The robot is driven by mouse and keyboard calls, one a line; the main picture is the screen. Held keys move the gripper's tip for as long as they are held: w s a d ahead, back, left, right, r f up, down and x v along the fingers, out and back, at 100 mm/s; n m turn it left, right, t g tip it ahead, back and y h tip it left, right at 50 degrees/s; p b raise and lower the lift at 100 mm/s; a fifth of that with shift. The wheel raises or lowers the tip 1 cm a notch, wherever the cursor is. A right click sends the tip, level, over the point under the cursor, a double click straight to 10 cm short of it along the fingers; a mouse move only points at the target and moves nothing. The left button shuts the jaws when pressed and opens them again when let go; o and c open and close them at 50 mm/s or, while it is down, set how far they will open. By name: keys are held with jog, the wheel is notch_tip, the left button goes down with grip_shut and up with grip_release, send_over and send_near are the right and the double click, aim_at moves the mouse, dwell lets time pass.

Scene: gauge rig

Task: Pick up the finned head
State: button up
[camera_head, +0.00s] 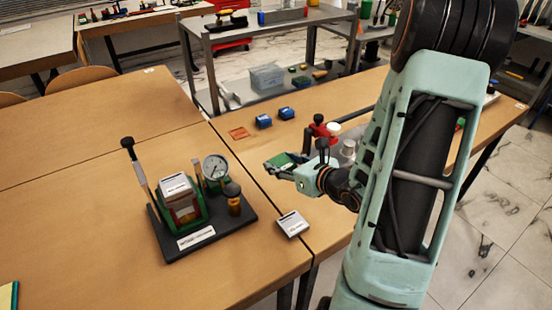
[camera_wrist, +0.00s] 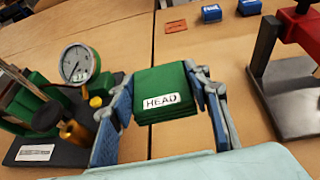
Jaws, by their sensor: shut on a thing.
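The finned head is a green, layered block with a white "HEAD" label; in the wrist view the finned head (camera_wrist: 165,84) sits between the two fingers of my gripper (camera_wrist: 163,100). The fingers press on its left and right sides. In the head view my gripper (camera_head: 287,168) holds the green head (camera_head: 281,159) over the right-hand table, to the right of the gauge rig (camera_head: 235,224). My gripper hides part of the head there. The rig's round dial gauge (camera_head: 215,167) also shows in the wrist view (camera_wrist: 78,65).
A small white-topped block (camera_head: 292,223) lies right of the rig. Two blue boxes (camera_head: 263,121) and an orange patch (camera_head: 239,133) lie farther back. A red press (camera_wrist: 302,28) on a metal base stands close to the right of my gripper. The left table is largely clear.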

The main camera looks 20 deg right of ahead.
aim_at(278, 162)
jog(key=v, duration=0.3)
jog(key=a+v, duration=0.1)
jog(key=v, duration=0.1)
jog(key=shift+r+p, duration=0.25)
jog(key=shift+p, duration=0.15)
jog(key=p, duration=0.3)
jog(key=shift+s+r+p, duration=0.2)
jog(key=shift+p, duration=0.1)
jog(key=shift+s+r+p, duration=0.6)
jog(key=shift+s+p, duration=1.4)
jog(key=shift+p, duration=1.45)
jog(key=w+a+r+n+g+y+p, duration=0.5)
jog(key=w+a+r+n+y, duration=0.2)
jog(key=a+r, duration=0.4)
jog(key=shift+w+a+r+n, duration=0.2)
jog(key=shift+a+r+n, duration=0.1)
jog(key=shift+r, duration=0.4)
